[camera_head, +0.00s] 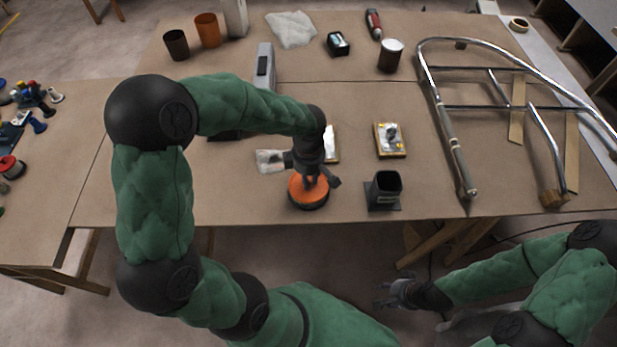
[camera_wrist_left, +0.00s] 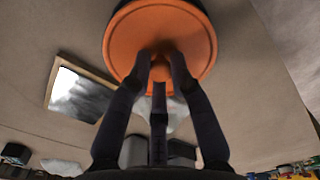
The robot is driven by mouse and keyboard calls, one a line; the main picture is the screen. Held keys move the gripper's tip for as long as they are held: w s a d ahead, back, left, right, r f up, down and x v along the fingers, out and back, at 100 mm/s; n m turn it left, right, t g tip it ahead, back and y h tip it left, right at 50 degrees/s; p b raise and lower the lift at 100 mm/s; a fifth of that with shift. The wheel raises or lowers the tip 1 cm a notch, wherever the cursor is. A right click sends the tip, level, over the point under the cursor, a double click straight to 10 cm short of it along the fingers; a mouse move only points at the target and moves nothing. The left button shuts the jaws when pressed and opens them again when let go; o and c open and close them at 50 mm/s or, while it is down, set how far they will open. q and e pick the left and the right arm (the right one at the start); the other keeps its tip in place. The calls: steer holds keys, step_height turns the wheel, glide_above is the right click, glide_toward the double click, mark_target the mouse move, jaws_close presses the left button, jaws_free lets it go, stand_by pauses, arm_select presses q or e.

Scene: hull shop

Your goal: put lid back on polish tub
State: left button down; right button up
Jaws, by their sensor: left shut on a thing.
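The orange lid (camera_head: 299,194) is a round disc with a small knob near the front edge of the bench. My left gripper (camera_head: 316,181) points down at it from above and is shut on its knob. In the left wrist view the fingers (camera_wrist_left: 160,62) close on the middle of the lid (camera_wrist_left: 190,32). A dark round rim shows just under the lid, likely the polish tub (camera_head: 312,208), mostly hidden. I cannot tell whether the lid is seated on it. My right gripper (camera_head: 396,291) hangs below the bench's front edge, away from the lid; its jaw opening is unclear.
A dark square holder (camera_head: 383,191) stands close right of the lid. A yellow-edged box (camera_head: 390,140) and a clear bag (camera_head: 271,161) lie behind. A chrome tube frame (camera_head: 455,150) fills the bench's right side. Cans (camera_head: 207,30) stand at the back left.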

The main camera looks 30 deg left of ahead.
stand_by(0.7)
arm_select(q)
steer(key=c, duration=1)
jaws_free()
steer(key=shift+c, duration=0.2)
steer(key=o, duration=0.5)
steer(key=shift+r+p, duration=2.2)
steer(key=shift+r, duration=1.35)
